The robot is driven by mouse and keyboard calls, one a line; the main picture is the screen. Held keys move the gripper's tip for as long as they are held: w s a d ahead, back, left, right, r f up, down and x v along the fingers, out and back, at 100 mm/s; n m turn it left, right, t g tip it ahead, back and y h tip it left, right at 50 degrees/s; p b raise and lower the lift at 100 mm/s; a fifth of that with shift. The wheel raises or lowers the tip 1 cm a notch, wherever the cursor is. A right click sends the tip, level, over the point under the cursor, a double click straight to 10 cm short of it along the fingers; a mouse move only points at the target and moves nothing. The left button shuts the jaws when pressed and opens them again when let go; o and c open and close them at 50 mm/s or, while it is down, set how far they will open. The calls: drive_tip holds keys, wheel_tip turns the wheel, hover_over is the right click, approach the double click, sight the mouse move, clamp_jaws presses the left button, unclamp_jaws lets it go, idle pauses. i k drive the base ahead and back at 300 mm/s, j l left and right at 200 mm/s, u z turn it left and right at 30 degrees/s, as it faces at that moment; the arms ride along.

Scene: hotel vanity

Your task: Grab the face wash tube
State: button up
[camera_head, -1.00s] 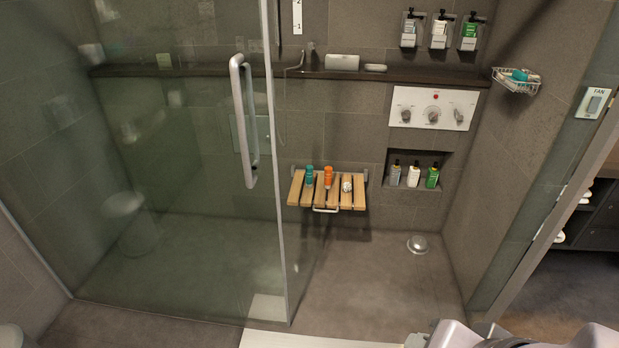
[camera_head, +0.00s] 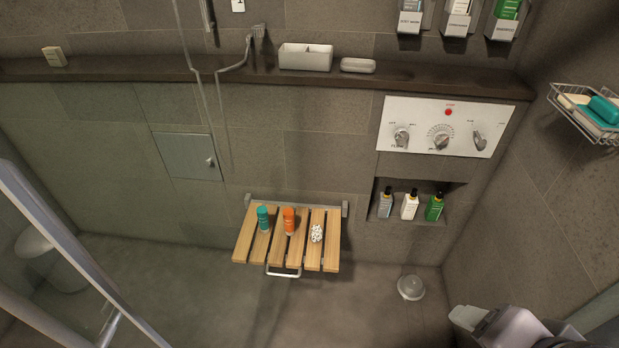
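Two small upright containers stand on a slatted wooden fold-down seat (camera_head: 330,255) on the shower wall: a teal one (camera_head: 263,219) on the left and an orange one (camera_head: 289,221) beside it. Three bottles stand in the wall niche (camera_head: 450,210): a grey one (camera_head: 386,204), a white one (camera_head: 409,205) and a green one (camera_head: 434,207). Labels are too small to read, so I cannot tell which thing is the face wash tube. Part of my arm shows at the bottom right, well apart from the seat and niche.
A white speckled item (camera_head: 317,233) lies on the seat's right side. A dark ledge (camera_head: 130,69) runs above, holding a white box (camera_head: 305,57). A wire basket (camera_head: 583,115) hangs at right. The glass door's frame (camera_head: 75,255) is at left. A round object (camera_head: 411,287) sits on the floor.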

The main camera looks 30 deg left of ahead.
sight(262, 211)
drive_tip(key=i+j+z, duration=0.1)
drive_tip(key=j, duration=0.35)
drive_tip(key=i+j+z, duration=0.15)
drive_tip(key=j, duration=0.3)
drive_tip(key=i+j+z, duration=0.1)
drive_tip(key=j, duration=0.4)
drive_tip(key=i+j+z, duration=0.1)
drive_tip(key=i+j, duration=0.15)
drive_tip(key=j, duration=0.25)
drive_tip(key=i+j+z, duration=0.15)
drive_tip(key=j, duration=0.3)
drive_tip(key=j+z, duration=0.1)
drive_tip(key=j, duration=0.4)
drive_tip(key=k+j+z, duration=0.1)
drive_tip(key=j, duration=0.3)
drive_tip(key=k+j, duration=0.25)
drive_tip(key=k+j+z, duration=0.15)
drive_tip(key=j, duration=0.35)
drive_tip(key=k+j+z, duration=0.1)
drive_tip(key=k+j, duration=0.15)
drive_tip(key=j, duration=0.1)
